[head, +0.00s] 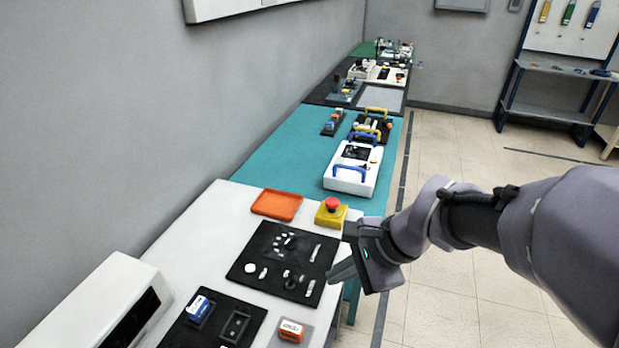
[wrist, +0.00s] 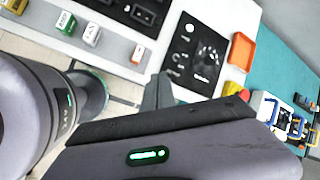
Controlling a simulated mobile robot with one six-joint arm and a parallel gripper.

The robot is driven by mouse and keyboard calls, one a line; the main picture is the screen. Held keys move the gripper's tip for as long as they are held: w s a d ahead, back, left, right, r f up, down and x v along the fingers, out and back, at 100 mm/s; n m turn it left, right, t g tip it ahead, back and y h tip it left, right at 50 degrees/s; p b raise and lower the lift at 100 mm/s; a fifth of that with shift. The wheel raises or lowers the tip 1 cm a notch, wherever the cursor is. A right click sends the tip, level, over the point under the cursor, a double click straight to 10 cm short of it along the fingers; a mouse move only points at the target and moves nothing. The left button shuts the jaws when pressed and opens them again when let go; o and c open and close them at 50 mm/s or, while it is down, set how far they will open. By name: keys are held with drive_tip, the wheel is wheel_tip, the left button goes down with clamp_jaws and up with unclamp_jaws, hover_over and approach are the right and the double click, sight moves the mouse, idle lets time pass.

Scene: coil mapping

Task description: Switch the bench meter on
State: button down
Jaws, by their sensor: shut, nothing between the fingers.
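A white box with a dark front window (head: 115,305), which looks like the bench meter, stands at the lower left in the head view. Its switch cannot be made out. A black control panel (head: 262,268) with a knob, a round white button and small switches lies flat on the white bench; it also shows in the wrist view (wrist: 190,68). My gripper (head: 341,271) is shut and empty, near the panel's right edge in the head view. No contact with the panel is visible.
An orange tray (head: 276,204) and a yellow box with a red button (head: 331,211) lie beyond the panel. Small blocks, one orange (head: 291,331), sit in front. Open floor lies right.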

drive_tip(key=w+f+m+y, duration=0.1)
drive_tip(key=w+f+m, duration=0.6)
drive_tip(key=w+f, duration=0.1)
drive_tip(key=shift+w+d+f+m+g+y, duration=0.2)
drive_tip(key=shift+f+m+g+y, duration=0.15)
drive_tip(key=shift+f, duration=0.55)
drive_tip(key=b, duration=0.4)
approach(294, 287)
drive_tip(key=x, duration=0.4)
drive_tip(key=shift+f, duration=0.15)
drive_tip(key=shift+p, duration=0.3)
